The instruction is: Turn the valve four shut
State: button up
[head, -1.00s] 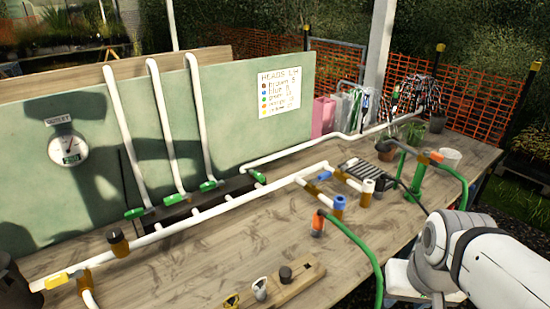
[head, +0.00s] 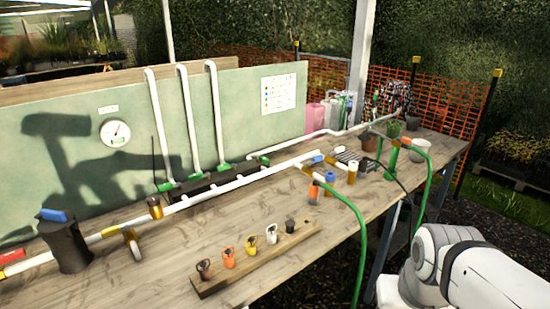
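Several green-handled valves sit along the foot of the green board: a far-left one (head: 166,187), one beside it (head: 196,177), a third (head: 223,166) and one further right (head: 262,160). The first three stand under white upright pipes. I cannot read a number on any of them, so I cannot tell which is valve four. A round outlet gauge (head: 115,132) hangs on the board. My gripper is out of view; only white links of my arm show at the lower right.
A white main pipe (head: 205,194) runs along the table (head: 185,235). A wooden strip (head: 285,249) with several coloured fittings lies in front. A dark container with a blue top (head: 63,240) stands at left. Green hoses (head: 362,240) hang at the right.

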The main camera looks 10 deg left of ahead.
aim_at(262, 159)
jog(key=z, duration=0.2)
jog(key=i, duration=0.9)
jog(key=u, duration=0.1)
